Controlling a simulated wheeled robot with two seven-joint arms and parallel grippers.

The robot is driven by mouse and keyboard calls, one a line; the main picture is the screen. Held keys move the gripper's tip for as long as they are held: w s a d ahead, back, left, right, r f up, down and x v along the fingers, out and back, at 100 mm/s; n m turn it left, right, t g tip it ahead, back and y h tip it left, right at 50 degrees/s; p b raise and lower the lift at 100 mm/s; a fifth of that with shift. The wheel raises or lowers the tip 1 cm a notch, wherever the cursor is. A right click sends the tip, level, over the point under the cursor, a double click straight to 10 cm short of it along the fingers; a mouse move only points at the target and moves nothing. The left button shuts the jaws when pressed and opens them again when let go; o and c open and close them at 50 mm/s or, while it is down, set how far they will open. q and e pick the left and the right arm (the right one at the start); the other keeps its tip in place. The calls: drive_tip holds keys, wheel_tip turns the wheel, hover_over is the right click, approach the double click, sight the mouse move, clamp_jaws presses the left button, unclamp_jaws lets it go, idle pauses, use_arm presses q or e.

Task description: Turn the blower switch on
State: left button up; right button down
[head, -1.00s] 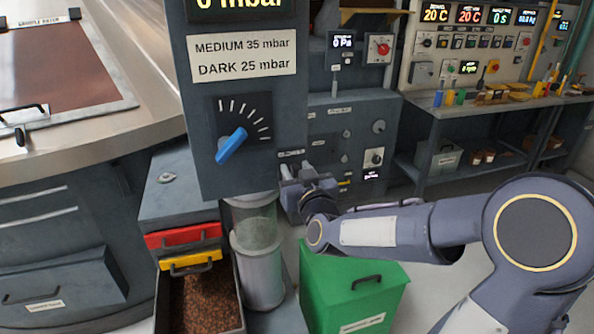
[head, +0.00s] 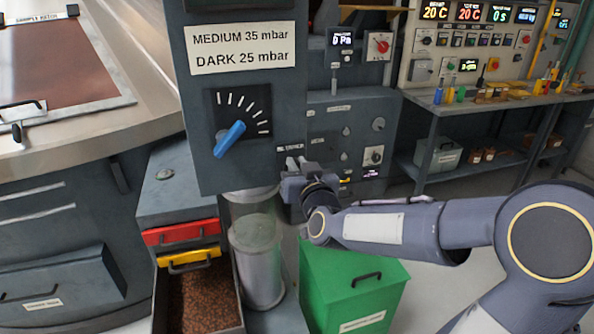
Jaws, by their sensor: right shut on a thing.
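My right gripper (head: 293,168) comes in from the right and is at the right edge of the grey panel column. Its fingers are shut just below a small dark label (head: 290,148), too small to read surely. The blower switch is hidden by the fingers, so its position does not show. My left gripper is not in view.
A blue pointer knob (head: 229,139) sits on the column under a mbar label plate (head: 243,48). Below are a glass cylinder (head: 256,262), red (head: 181,233) and yellow (head: 188,258) handled parts, and a green bin (head: 352,285). A workbench (head: 480,108) stands behind right.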

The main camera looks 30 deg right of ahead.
drive_tip(key=shift+s+d+f+m+b, duration=0.1)
drive_tip(key=shift+d+f+m+b, duration=0.35)
drive_tip(key=shift+m+b, duration=2.15)
drive_tip(key=shift+s+d+f+m+b, duration=0.1)
drive_tip(key=shift+d+f+m+b, duration=0.3)
drive_tip(key=shift+m+b, duration=2.15)
drive_tip(key=shift+s+d+f+m+b, duration=0.1)
drive_tip(key=shift+d+f+m+b, duration=0.35)
drive_tip(key=shift+m+b, duration=2.15)
drive_tip(key=shift+a+f+m+p, duration=0.15)
drive_tip(key=shift+m+p, duration=0.2)
drive_tip(key=shift+m, duration=0.3)
drive_tip(key=c, duration=1.4)
unclamp_jaws()
drive_tip(key=shift+s, duration=0.1)
drive_tip(key=p+v, duration=0.1)
drive_tip(key=v, duration=0.6)
drive_tip(key=shift+s+p, duration=0.3)
drive_tip(key=shift+s, duration=0.05)
